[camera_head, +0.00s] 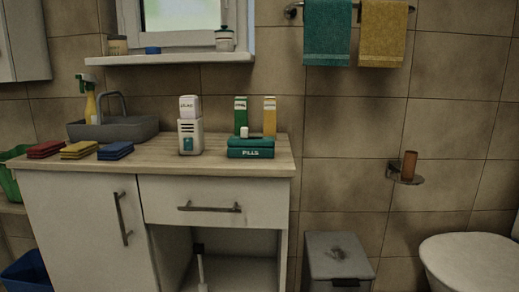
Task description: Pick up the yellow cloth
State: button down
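A folded yellow cloth (79,150) lies flat on the wooden counter (215,166), near its front left. A red cloth (46,149) lies to its left and a blue cloth (115,151) to its right, with small gaps between them. A larger yellow towel (383,33) hangs on the wall rail at the upper right, beside a teal towel (327,32). My gripper is not in view.
Behind the cloths are a grey basin (112,130) with a tap and a spray bottle (89,101). A white dispenser (190,132), a teal pills box (250,150) and upright boxes stand to the right. A grey bin (338,262) and toilet (470,262) stand right of the cabinet.

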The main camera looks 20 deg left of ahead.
aim_at(81, 149)
jog(key=u, duration=2.05)
jog(key=z, duration=1.1)
jog(key=k+j, duration=0.15)
jog(key=k, duration=0.25)
jog(key=j+z, duration=0.05)
